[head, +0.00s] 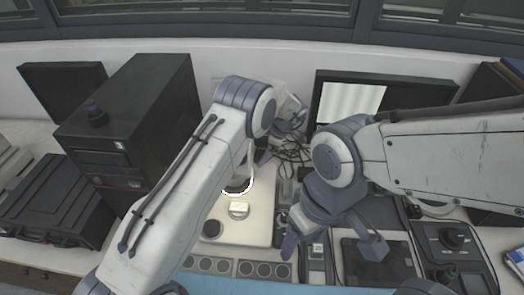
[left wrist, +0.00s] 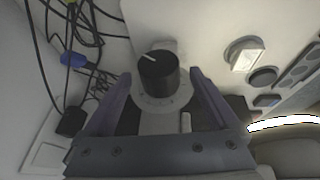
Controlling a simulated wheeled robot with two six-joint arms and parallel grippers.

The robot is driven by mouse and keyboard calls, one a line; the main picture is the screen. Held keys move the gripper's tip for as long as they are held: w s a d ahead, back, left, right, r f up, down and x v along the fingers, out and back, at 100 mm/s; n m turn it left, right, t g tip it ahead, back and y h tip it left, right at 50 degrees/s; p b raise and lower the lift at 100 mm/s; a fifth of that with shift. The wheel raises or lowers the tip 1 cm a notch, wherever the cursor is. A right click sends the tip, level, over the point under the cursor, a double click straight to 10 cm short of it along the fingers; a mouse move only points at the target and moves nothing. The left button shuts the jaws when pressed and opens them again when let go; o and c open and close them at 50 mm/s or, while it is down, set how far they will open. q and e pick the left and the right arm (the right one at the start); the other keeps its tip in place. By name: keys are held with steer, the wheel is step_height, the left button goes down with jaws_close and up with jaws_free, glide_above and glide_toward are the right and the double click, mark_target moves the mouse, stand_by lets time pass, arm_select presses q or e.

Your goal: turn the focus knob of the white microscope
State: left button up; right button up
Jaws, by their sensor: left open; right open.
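The white microscope shows its pale base (head: 262,226) in the head view, largely covered by my left arm. In the left wrist view its white body (left wrist: 205,25) fills the upper part. The focus knob (left wrist: 158,72) is a black cylinder with a white pointer line, on a pale round dial. My left gripper (left wrist: 161,76) is open, with one finger on each side of the knob. Gaps show, and I cannot tell any contact. The knob is hidden in the head view. My right gripper (head: 330,246) is open and empty, right of the microscope base.
Loose black cables (left wrist: 92,35) with a blue plug lie beside the microscope. A dark cabinet (head: 135,130) stands at left, with a black case (head: 50,205) before it. A monitor (head: 352,100) stands behind my right arm. Dark devices (head: 455,250) crowd the right side.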

arm_select(q)
steer(key=shift+a+f, duration=0.2)
steer(key=shift+f, duration=0.3)
steer(key=shift+c, duration=0.3)
steer(key=c, duration=1.3)
steer(key=shift+s+f+t+b, duration=0.1)
steer(key=shift+t+b, duration=0.45)
steer(key=shift+t, duration=0.15)
steer(key=t+b, duration=0.1)
steer(key=b, duration=0.2)
steer(key=t+b, duration=0.2)
steer(key=b, duration=0.2)
steer(key=n+t+b, duration=0.1)
steer(key=b, duration=0.3)
steer(key=shift+s+f+t, duration=0.3)
steer(key=shift+f+t, duration=0.05)
steer(key=shift+t, duration=0.05)
steer(key=shift+r+b, duration=0.2)
steer(key=shift+b, duration=0.75)
steer(key=shift+t+y, duration=0.3)
